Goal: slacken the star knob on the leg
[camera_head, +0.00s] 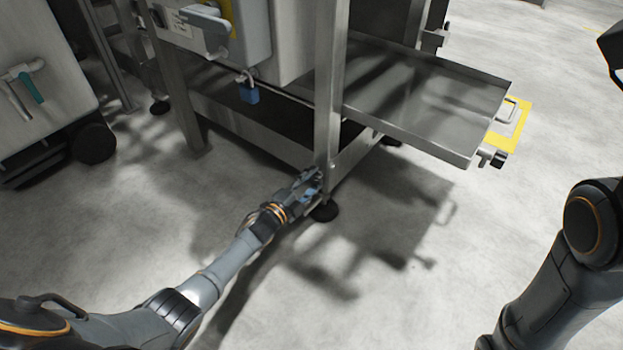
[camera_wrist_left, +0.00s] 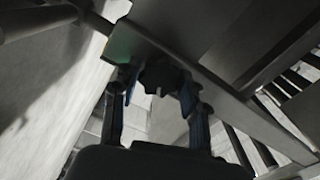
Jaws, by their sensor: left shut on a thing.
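The steel leg (camera_head: 329,95) of the machine stands upright in the middle of the head view, on a round black foot (camera_head: 325,212). My left gripper (camera_head: 312,181) reaches low to the leg, just above the foot. In the left wrist view the dark star knob (camera_wrist_left: 160,74) sits between the two fingers of my left gripper (camera_wrist_left: 158,88), which are shut on it. In the head view the gripper hides the knob. My right arm shows at the right edge; its gripper cannot be made out.
A steel tray (camera_head: 430,105) with a handle juts out to the right above the floor. A blue padlock (camera_head: 249,94) hangs from the machine's box. A wheeled grey unit (camera_head: 45,90) stands at the left. The floor in front of the leg is clear.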

